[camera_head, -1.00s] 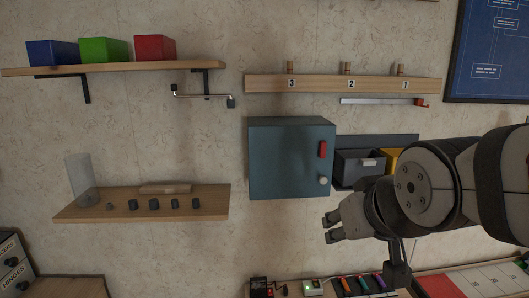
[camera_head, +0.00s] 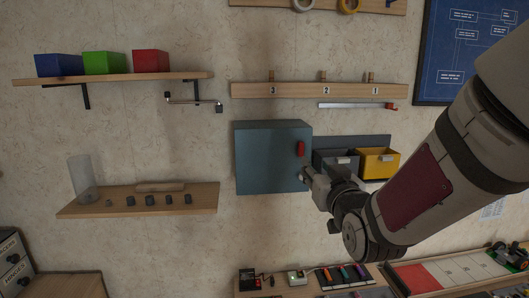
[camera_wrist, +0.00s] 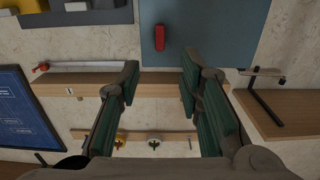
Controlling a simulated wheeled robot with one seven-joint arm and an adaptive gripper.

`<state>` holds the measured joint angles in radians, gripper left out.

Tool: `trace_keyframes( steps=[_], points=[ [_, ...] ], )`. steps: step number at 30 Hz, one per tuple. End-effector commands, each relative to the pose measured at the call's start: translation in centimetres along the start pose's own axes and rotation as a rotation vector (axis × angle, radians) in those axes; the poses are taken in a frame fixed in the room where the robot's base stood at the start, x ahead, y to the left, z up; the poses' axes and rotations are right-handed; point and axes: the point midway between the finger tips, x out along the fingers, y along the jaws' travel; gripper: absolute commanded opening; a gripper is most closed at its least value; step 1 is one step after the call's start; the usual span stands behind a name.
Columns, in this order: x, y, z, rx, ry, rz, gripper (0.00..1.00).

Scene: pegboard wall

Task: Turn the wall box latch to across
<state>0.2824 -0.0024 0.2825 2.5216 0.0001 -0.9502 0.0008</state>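The teal wall box (camera_head: 268,160) hangs on the wall, and its front is closed. Its red latch (camera_head: 300,149) stands upright near the front's right edge. The latch also shows upright in the wrist view (camera_wrist: 160,38), where the box (camera_wrist: 215,30) fills the top middle. My gripper (camera_head: 306,176) is by the box's lower right corner, below the latch. In the wrist view my gripper (camera_wrist: 160,74) has its two fingers spread with nothing between them, and the latch lies beyond the gap. The box's round knob is mostly hidden by my gripper.
Grey (camera_head: 335,162) and yellow (camera_head: 378,163) bins hang right of the box. A numbered peg rail (camera_head: 300,90) and a red-ended bar (camera_head: 355,106) are above. A shelf with small parts (camera_head: 137,200) is at left. Bare wall lies below the box.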

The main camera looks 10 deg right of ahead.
Motion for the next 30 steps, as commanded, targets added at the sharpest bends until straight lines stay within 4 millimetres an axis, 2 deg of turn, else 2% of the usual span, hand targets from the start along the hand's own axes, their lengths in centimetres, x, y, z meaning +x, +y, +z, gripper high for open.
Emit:
trace_keyframes(
  steps=[12,18,24,30],
  points=[
    [7.6,0.0,0.1,0.001,-0.002,0.0,0.33],
    [10.7,0.0,0.1,0.001,-0.001,0.0,0.33],
    [12.3,0.0,0.1,0.001,-0.002,0.0,0.33],
    [12.6,0.0,0.1,0.0,-0.002,0.0,0.33]
  ],
)
